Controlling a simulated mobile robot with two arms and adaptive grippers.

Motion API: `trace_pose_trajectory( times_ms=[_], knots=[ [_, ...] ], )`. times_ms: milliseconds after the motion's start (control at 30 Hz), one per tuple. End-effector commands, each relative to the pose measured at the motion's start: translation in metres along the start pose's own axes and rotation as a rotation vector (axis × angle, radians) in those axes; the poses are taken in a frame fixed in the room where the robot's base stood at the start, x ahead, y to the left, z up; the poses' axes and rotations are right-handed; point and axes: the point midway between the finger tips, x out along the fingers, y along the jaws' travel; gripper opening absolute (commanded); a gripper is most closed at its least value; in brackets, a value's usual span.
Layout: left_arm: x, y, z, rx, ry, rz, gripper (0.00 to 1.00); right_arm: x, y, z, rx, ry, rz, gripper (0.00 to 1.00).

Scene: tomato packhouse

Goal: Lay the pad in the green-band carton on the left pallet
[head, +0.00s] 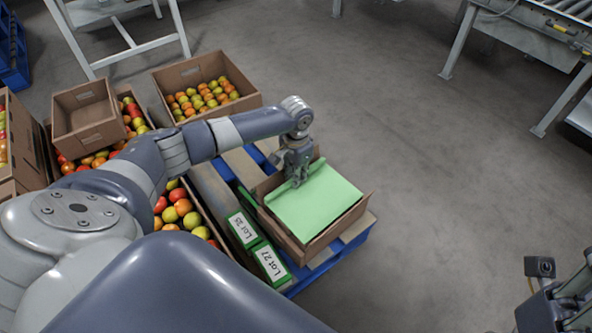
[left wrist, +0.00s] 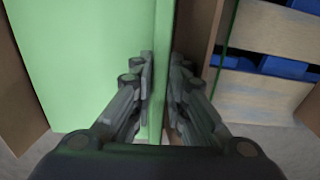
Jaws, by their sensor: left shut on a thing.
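The pad (head: 318,203) is a flat light-green sheet. My left gripper (head: 297,180) is shut on its left edge, and the grip on the pad (left wrist: 85,60) also shows in the left wrist view. The pad lies over the opening of a brown carton (head: 343,226) on a blue pallet (head: 322,262), covering most of its inside. I cannot tell whether it rests on the bottom or hangs above it. My right gripper (head: 578,300) is partly in view at the lower right.
Open cartons of red, orange and green tomatoes (head: 205,98) stand to the left and behind. An empty brown carton (head: 85,115) sits on top of others. A metal table frame stands at the upper left and a roller conveyor (head: 560,25) at the upper right. The floor on the right is clear.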

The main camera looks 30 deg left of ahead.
Motion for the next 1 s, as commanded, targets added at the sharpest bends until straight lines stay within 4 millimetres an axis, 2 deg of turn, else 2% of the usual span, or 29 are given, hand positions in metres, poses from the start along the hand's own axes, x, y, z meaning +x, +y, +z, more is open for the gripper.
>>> trace_pose_trajectory(
  times_ms=[233, 267, 333, 567, 667, 1000],
  knots=[
    [-0.0001, 0.0001, 0.0, 0.0, 0.0, 0.0, 0.0, 0.0, 0.0, 0.0, 0.0, 0.0, 0.0, 0.4],
    [-0.0001, 0.0001, 0.0, 0.0, 0.0, 0.0, 0.21, 0.0, 0.0, 0.0, 0.0, 0.0, 0.0, 0.4],
    [-0.0002, 0.0001, 0.0, 0.0, 0.0, 0.0, 0.37, 0.0, -0.0001, -0.0001, 0.0, 0.0, 0.0, 0.4],
    [-0.0001, -0.0003, 0.0001, 0.0, 0.0, 0.0, 0.38, 0.0, -0.0001, -0.0002, 0.0, 0.001, 0.0, 0.4],
    [0.0, -0.0004, 0.0002, 0.0, -0.001, -0.001, 0.25, 0.0001, -0.0002, -0.0003, 0.0, 0.001, -0.001, 0.4],
    [-0.0001, -0.0002, 0.0002, 0.0, -0.001, 0.0, 0.25, 0.0002, -0.0002, -0.0004, 0.001, 0.001, 0.0, 0.4]
  ],
)
